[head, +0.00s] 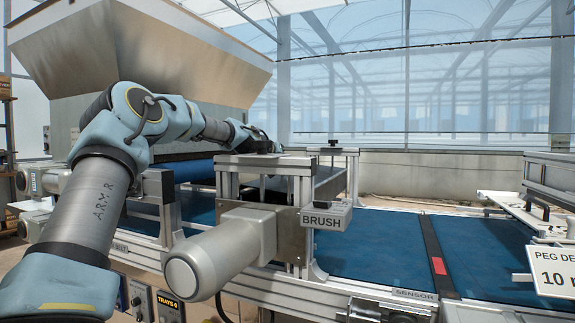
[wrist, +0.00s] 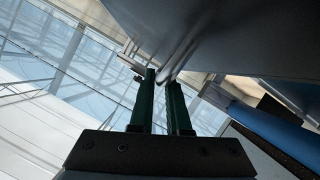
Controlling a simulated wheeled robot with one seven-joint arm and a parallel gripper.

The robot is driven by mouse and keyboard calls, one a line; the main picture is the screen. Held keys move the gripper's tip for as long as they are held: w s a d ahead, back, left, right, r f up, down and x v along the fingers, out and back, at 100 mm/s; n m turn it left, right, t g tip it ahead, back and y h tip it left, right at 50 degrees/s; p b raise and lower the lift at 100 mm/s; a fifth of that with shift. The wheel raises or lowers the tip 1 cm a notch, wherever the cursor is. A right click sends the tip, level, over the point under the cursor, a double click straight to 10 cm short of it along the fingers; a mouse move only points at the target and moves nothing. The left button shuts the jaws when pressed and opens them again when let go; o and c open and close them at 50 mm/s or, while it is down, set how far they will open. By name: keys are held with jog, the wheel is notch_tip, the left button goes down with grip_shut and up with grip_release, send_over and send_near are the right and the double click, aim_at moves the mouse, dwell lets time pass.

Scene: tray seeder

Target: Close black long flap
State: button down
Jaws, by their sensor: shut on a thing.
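The fingers are shut on a narrow pale edge or rod there; the exact contact is hard to see. In the head view, my arm reaches over the seeder to behind the brush unit, and the fingers are hidden.
The brush unit (head: 325,217) with its grey motor (head: 215,255) stands in front of my arm's end. A large metal hopper (head: 140,50) rises at the back left. The blue belt (head: 375,243) is clear to the right, up to the sensor strip (head: 438,262).

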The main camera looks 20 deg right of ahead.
jog(key=c, duration=0.9)
grip_release()
jog(key=b+v, duration=0.1)
jog(key=v, duration=0.6)
jog(key=shift+s+a+r+b, duration=0.15)
jog(key=shift+a+b, duration=0.05)
jog(key=shift+b, duration=0.1)
